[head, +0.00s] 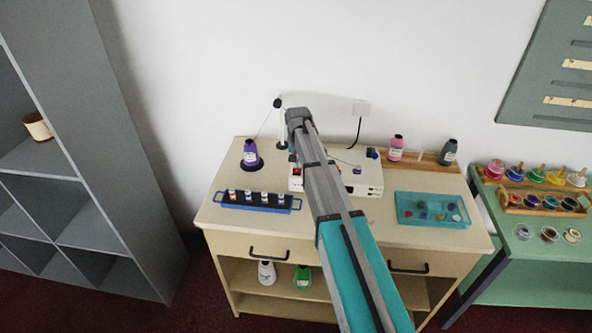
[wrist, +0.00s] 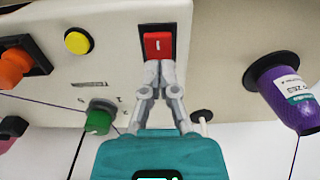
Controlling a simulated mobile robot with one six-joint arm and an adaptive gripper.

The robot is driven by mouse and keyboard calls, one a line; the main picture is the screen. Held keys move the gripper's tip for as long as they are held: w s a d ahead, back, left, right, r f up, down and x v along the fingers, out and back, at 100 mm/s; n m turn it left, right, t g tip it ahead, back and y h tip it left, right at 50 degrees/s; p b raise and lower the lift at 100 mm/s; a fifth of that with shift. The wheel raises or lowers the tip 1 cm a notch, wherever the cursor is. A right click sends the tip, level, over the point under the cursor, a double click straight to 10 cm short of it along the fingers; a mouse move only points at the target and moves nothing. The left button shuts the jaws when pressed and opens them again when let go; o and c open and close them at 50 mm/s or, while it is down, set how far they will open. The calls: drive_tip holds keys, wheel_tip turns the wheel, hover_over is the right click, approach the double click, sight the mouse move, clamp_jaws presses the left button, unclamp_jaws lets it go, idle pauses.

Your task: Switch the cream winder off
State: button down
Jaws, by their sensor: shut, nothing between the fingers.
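The cream winder (head: 368,181) stands at the back middle of the counter, partly hidden behind my arm. Its panel (wrist: 110,15) fills the upper part of the wrist view. A red rocker switch (wrist: 158,45) with a white mark sits in a black frame on it; the red switch also shows in the head view (head: 296,171). My gripper (wrist: 160,66) is shut and empty, its fingertips together at the near edge of the red switch. I cannot tell whether they touch it. A yellow button (wrist: 78,41), an orange knob (wrist: 15,66) and a green knob (wrist: 99,118) are beside it.
A purple spool (wrist: 291,95) stands close to the right in the wrist view. On the counter (head: 225,222) are a blue rack (head: 257,207) of small spools, a teal tray (head: 407,219), and pink (head: 396,150) and grey (head: 448,152) bottles. The front middle is mostly clear.

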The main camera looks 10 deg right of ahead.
drive_tip(key=shift+r, duration=0.15)
drive_tip(key=shift+r+p, duration=3.4)
drive_tip(key=shift+p, duration=0.15)
drive_tip(key=s+n, duration=0.3)
drive_tip(key=s, duration=2.6)
drive_tip(key=shift+a+n, duration=0.2)
drive_tip(key=shift+n, duration=0.1)
drive_tip(key=shift+s, duration=0.1)
